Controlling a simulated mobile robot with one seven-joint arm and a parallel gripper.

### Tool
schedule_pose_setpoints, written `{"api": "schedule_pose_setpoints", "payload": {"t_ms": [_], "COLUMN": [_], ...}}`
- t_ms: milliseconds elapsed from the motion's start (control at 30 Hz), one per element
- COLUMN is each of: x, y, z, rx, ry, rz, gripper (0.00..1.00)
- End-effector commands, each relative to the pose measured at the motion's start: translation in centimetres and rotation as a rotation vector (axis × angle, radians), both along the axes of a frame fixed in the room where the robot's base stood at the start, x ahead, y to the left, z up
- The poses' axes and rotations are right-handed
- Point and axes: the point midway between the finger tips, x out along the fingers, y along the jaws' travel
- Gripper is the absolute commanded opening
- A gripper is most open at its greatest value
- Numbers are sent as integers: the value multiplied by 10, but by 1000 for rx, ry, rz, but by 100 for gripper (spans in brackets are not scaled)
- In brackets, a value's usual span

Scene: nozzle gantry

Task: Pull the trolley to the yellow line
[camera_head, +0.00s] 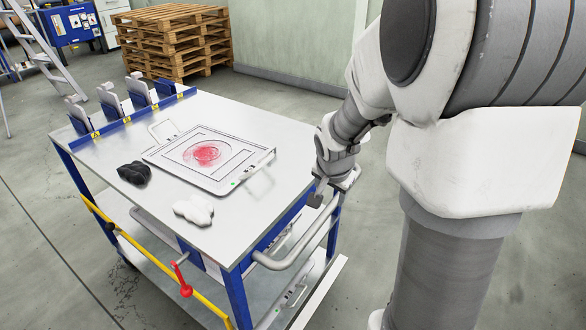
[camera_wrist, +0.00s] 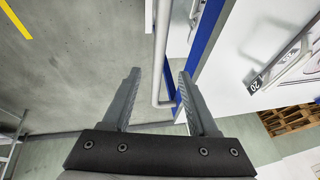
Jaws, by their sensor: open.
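The trolley (camera_head: 225,110) has a grey top, a blue frame and a lower shelf. Its grey tube handle (camera_head: 306,249) curves along the near right end. My gripper (camera_head: 320,194) is at the far end of this handle, close to the trolley's corner. In the wrist view my gripper (camera_wrist: 160,76) is open, and the handle bar (camera_wrist: 161,50) runs between the two fingers without either closing on it. A blue trolley post (camera_wrist: 207,30) is just right of the bar. A yellow line (camera_wrist: 14,18) lies on the floor at the top left of the wrist view.
On the trolley lie a framed plate (camera_head: 170,152) with a red patch, a black item (camera_head: 134,173) and a white item (camera_head: 194,210). A yellow bar with a red lever (camera_head: 182,280) runs along its side. Pallets (camera_head: 175,40) stand behind. Floor left of the handle is clear.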

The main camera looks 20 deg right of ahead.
Motion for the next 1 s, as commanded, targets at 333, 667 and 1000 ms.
{"api": "schedule_pose_setpoints", "payload": {"t_ms": [333,667,1000], "x": [25,36,36], "y": [-13,-19,-19], "z": [-66,-88,-88], "rx": [1,1,0], "ry": [3,1,0], "rz": [-1,-1,-1], "gripper": [60,60,45]}}
